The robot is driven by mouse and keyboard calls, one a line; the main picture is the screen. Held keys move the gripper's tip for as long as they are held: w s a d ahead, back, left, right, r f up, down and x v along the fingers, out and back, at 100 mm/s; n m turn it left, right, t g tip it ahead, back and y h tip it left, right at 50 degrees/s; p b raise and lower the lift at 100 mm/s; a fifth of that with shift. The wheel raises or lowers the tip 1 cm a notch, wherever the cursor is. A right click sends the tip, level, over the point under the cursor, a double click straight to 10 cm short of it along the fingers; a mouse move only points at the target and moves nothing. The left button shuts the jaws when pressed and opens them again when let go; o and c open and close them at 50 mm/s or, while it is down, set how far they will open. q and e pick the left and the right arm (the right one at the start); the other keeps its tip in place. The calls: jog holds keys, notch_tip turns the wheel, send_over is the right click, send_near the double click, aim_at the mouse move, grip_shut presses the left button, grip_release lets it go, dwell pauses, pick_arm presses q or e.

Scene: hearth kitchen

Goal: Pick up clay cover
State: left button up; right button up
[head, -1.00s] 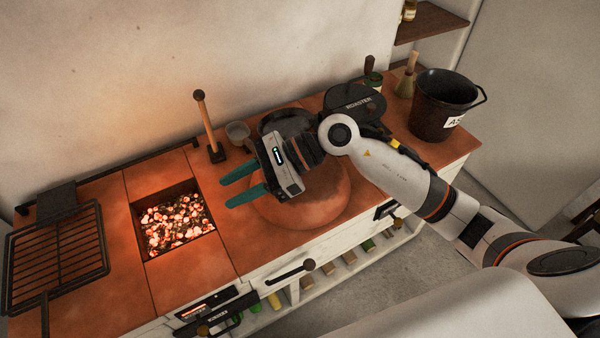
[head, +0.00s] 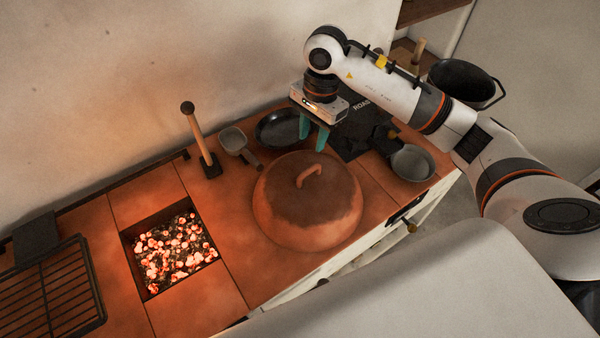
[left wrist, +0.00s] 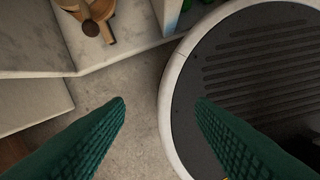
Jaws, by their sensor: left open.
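The clay cover (head: 300,222) is a large reddish-brown dome with a darker top and a loop handle (head: 308,174). It sits on the tiled worktop right of the coals, and its handle is uncovered. My right gripper (head: 313,132) is behind the cover, its teal fingers pointing down with a gap between them and nothing held. The fingers are apart from the handle. My left gripper (left wrist: 161,102) shows only in the left wrist view, open and empty above the floor.
Glowing coals (head: 175,254) lie in a pit left of the cover, beside a black grill rack (head: 45,290). A wooden-handled tool (head: 200,140), a small pan (head: 235,141), a dark pan (head: 281,131) and a grey bowl (head: 411,163) stand around it. A black bucket (head: 462,85) stands far right.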

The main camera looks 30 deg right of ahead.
jog(key=p, duration=0.2)
send_over(310, 169)
notch_tip(310, 169, down, 6)
jog(key=shift+w+d+r, duration=0.1)
jog(key=shift+r, duration=0.05)
jog(key=shift+f, duration=0.3)
notch_tip(310, 169, down, 4)
jog(key=shift+f+p, duration=0.1)
jog(key=shift+p, duration=0.7)
jog(key=shift+a+f, duration=0.2)
jog(key=shift+f, duration=0.35)
pick_arm(q)
jog(key=r, duration=0.1)
jog(key=s+r, duration=0.2)
jog(key=shift+r, duration=0.35)
pick_arm(e)
grip_shut()
pick_arm(q)
jog(key=shift+s, duration=0.15)
